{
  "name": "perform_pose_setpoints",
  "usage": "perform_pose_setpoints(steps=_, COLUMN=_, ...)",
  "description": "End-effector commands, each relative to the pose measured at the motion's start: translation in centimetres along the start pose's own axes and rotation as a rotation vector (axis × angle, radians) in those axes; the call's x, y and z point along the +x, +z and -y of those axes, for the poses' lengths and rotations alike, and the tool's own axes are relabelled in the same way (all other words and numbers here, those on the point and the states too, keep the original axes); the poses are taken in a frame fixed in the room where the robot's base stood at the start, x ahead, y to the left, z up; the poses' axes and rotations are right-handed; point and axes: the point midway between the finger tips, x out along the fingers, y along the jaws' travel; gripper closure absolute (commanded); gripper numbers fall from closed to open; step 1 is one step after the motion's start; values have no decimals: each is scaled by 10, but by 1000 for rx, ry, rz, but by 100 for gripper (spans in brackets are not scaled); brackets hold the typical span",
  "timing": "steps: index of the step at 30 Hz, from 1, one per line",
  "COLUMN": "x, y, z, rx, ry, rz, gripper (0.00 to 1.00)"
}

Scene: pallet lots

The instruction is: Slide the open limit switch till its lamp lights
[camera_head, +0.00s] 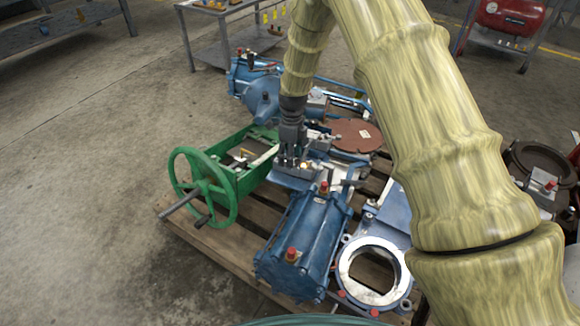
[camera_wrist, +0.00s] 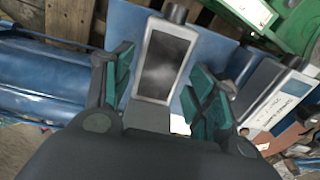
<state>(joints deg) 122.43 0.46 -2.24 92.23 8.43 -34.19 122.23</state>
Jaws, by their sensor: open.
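My gripper (camera_wrist: 160,72) is open, its two green-padded fingers apart. Between them in the wrist view is a grey box with a dark, cloudy face and a round dark cap (camera_wrist: 165,62), apparently a limit switch. I see gaps beside it and cannot tell whether either pad touches it. In the head view my gripper (camera_head: 290,158) is low over the blue valve actuator assembly (camera_head: 300,235), and hides most of the switch. A small pale-orange bright spot (camera_head: 304,166) shows beside the fingers; I cannot tell whether it is the switch's lamp.
A green gearbox with a handwheel (camera_head: 203,187) stands left of my gripper on the wooden pallet (camera_head: 218,245). A blue gate valve with a round opening (camera_head: 374,268) lies right, and a brown disc flange (camera_head: 353,136) behind. A labelled box (camera_wrist: 275,98) is close to the right finger.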

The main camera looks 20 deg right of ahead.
Motion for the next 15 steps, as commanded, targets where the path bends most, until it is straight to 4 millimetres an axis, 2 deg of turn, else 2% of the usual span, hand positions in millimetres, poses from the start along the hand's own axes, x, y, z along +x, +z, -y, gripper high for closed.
perform_pose_setpoints(steps=1, x=11, y=-1, z=0, rx=2, ry=1, rz=0, gripper=43)
perform_pose_setpoints(steps=6, x=27, y=-1, z=1, rx=1, ry=0, rz=0, gripper=43)
perform_pose_setpoints(steps=15, x=34, y=-1, z=0, rx=2, ry=0, rz=0, gripper=43)
